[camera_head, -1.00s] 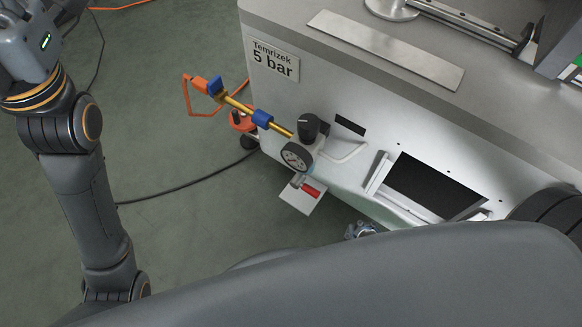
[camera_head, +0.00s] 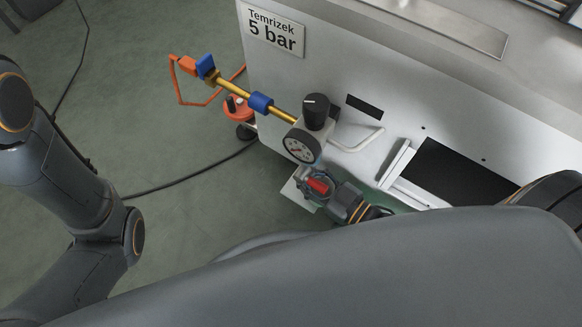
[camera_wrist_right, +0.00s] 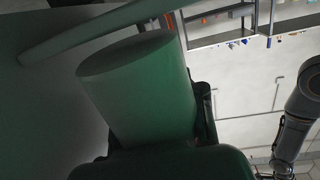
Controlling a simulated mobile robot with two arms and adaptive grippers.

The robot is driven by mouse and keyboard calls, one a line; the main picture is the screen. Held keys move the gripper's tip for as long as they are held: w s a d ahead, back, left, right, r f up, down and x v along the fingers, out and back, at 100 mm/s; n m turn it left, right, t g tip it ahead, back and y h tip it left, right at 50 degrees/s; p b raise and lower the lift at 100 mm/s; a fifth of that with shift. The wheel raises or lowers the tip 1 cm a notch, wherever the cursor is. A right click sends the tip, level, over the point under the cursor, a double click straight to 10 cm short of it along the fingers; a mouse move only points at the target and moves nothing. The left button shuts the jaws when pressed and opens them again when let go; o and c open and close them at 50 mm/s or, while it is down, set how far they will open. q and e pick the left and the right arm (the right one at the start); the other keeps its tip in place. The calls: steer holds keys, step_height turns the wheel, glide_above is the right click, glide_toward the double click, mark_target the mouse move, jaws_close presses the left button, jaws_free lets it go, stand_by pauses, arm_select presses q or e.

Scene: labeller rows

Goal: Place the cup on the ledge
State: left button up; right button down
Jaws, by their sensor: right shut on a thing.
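The cup (camera_wrist_right: 140,90) is a dull green-grey cylinder that fills the middle of the right wrist view, its round end facing up in the picture. My right gripper (camera_wrist_right: 155,145) is shut on it. In the head view a gripper (camera_head: 316,184), its wrist reaching in from the right, is by the red lever below the gauge; it appears to be my right one. I cannot make out the cup there. A small white plate (camera_head: 290,191) below the gauge is partly covered by this gripper; I cannot tell whether it is the ledge. My left gripper is out of view.
The white machine front carries a gauge (camera_head: 302,146), a black knob (camera_head: 316,111), a bent grey handle (camera_head: 357,138) and a dark opening (camera_head: 460,172). A brass pipe with blue and orange parts (camera_head: 262,102) sticks out left. A black cable (camera_head: 190,175) crosses the floor.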

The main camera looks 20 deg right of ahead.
steer(key=b+x, duration=0.1)
steer(key=x, duration=0.1)
steer(key=b+x, duration=0.2)
steer(key=shift+f, duration=0.25)
steer(key=shift+r, duration=0.1)
steer(key=c, duration=0.7)
jaws_free()
steer(key=shift+c, duration=0.2)
